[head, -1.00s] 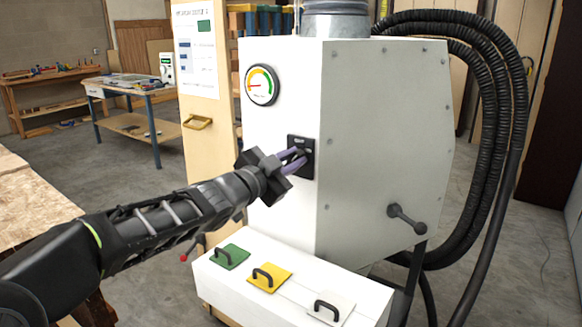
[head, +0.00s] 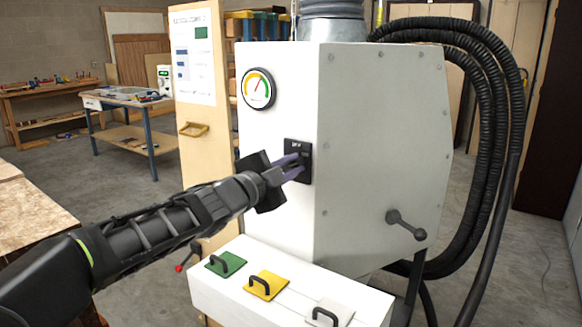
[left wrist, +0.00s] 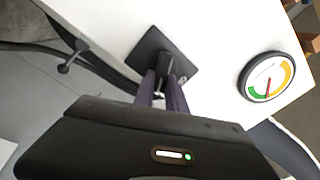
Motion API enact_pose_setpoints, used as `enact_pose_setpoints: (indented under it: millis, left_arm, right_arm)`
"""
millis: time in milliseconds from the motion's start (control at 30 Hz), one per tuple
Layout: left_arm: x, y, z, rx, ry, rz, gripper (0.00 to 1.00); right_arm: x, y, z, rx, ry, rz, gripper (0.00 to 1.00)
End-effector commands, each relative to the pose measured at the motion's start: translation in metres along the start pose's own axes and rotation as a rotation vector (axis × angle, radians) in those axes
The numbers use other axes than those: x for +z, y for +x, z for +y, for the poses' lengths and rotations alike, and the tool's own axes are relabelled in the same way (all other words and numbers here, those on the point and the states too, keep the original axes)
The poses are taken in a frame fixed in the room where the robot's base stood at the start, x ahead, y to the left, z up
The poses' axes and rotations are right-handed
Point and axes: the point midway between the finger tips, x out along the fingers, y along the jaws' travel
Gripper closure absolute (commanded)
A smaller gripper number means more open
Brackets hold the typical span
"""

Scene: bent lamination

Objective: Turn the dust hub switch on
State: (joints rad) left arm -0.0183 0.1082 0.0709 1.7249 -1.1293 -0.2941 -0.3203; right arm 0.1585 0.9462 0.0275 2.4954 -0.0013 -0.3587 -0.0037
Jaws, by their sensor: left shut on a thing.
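The dust hub (head: 385,150) is a large pale grey-white cabinet. Its switch plate (head: 305,174), small, black and square, is on the front face below a round gauge (head: 258,89). The switch plate also shows in the left wrist view (left wrist: 187,54). My left gripper (head: 296,165) reaches in from the left, its purple-grey fingers at the plate. In the left wrist view the fingers (left wrist: 163,84) are closed around the black switch lever (left wrist: 169,66), which they partly hide. The gauge needle points up into the coloured arc. My right gripper is not in view.
Green (head: 226,262), yellow (head: 267,284) and white (head: 330,312) handled plates sit on a white box below the switch. A dark lever (head: 405,224) sticks out of the hub's right side. Black hoses (head: 490,130) hang at the right. A wooden bench (head: 35,215) stands at the left.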

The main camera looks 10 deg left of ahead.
Motion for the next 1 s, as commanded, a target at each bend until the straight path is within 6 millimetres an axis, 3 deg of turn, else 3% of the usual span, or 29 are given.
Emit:
enact_pose_setpoints:
  millis: [100, 133, 400, 767, 1000]
  left_arm:
    - [0.000, 0.000, 0.001, 0.002, 0.003, 0.000, 1.00]
    - [0.000, 0.000, 0.001, 0.002, 0.003, -0.001, 0.83]
    - [0.000, 0.000, 0.001, 0.001, 0.001, 0.000, 0.62]
    - [0.000, -0.006, 0.000, 0.000, 0.000, -0.001, 0.62]
    - [0.000, -0.041, -0.001, -0.001, 0.002, -0.001, 0.62]
  right_arm:
    - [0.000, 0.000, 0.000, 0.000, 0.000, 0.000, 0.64]
    - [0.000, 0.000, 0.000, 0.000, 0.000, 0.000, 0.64]
    - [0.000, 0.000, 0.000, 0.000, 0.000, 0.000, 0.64]
    - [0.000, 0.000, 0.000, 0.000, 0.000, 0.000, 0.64]
    - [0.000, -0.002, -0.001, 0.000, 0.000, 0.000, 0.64]
